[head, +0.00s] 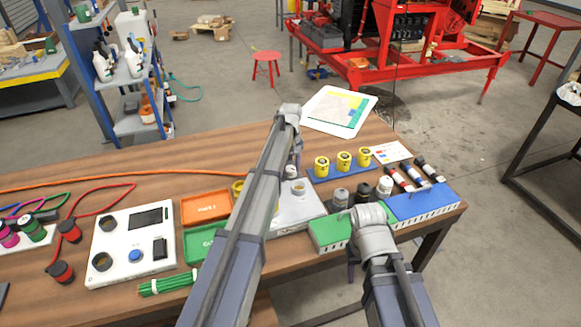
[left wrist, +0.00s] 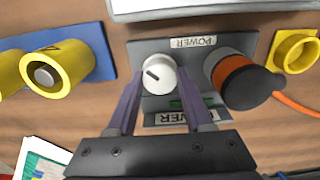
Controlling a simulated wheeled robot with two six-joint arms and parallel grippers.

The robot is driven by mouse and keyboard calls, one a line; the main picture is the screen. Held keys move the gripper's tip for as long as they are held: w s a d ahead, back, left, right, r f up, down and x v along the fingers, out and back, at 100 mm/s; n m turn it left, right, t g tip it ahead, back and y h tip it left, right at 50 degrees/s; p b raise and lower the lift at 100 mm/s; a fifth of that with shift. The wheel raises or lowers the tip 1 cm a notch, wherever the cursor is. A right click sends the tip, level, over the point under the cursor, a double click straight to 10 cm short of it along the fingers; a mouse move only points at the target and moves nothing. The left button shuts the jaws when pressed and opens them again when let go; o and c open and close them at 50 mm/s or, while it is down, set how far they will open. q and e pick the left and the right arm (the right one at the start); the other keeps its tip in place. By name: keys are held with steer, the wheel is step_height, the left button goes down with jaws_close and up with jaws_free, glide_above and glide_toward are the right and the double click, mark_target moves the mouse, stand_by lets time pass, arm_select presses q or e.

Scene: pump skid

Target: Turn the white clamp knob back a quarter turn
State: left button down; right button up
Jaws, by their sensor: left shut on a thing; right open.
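The white knob (left wrist: 159,74) has a dark pointer line and sits on a grey panel (left wrist: 148,50) with labels reading POWER. In the left wrist view my left gripper (left wrist: 158,84) is shut on this knob, one finger on each side. The pointer line slants toward the upper left. In the head view my left arm hides most of the knob's panel and its own fingertips. My right gripper (head: 351,264) is open, over the table's front edge by the green block, its fingers mostly hidden by its wrist.
A black connector with an orange band (left wrist: 242,80) stands close right of the knob. A yellow cylinder (left wrist: 60,66) on a blue base is to its left. On the table (head: 160,184) are an orange tray (head: 205,207), a white control box (head: 132,240) and a green block (head: 328,232).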

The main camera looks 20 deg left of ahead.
mark_target(291, 168)
stand_by(0.5)
arm_select(q)
steer(key=shift+c, duration=1.4)
jaws_free()
steer(key=shift+r, duration=0.15)
step_height(291, 168, up, 8)
steer(key=p, duration=0.8)
steer(key=shift+f, duration=0.2)
